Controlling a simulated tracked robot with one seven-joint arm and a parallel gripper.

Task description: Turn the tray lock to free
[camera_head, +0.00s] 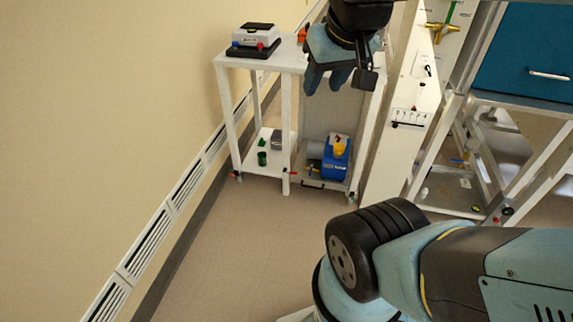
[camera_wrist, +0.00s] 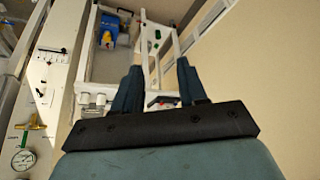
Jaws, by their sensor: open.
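My gripper (camera_head: 328,82) hangs from the top of the head view, in front of the white cart, with its blue fingers pointing down. In the wrist view my gripper (camera_wrist: 158,84) has its two fingers apart with nothing held between them. I cannot tell for sure which part is the tray lock. A tall white panel (camera_head: 408,155) stands right of the gripper, with a small dark lever and a marked scale plate (camera_head: 408,117). A brass T-handle (camera_head: 440,32) is above it. The panel also shows at left in the wrist view (camera_wrist: 62,75), apart from the fingers.
The white cart (camera_head: 288,61) carries a small black-and-white device (camera_head: 255,38) on top and a blue pump (camera_head: 334,160) below. The wall vents (camera_head: 177,190) run along the left. A blue cabinet front (camera_head: 525,55) is at right. The floor (camera_head: 240,255) in front is clear.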

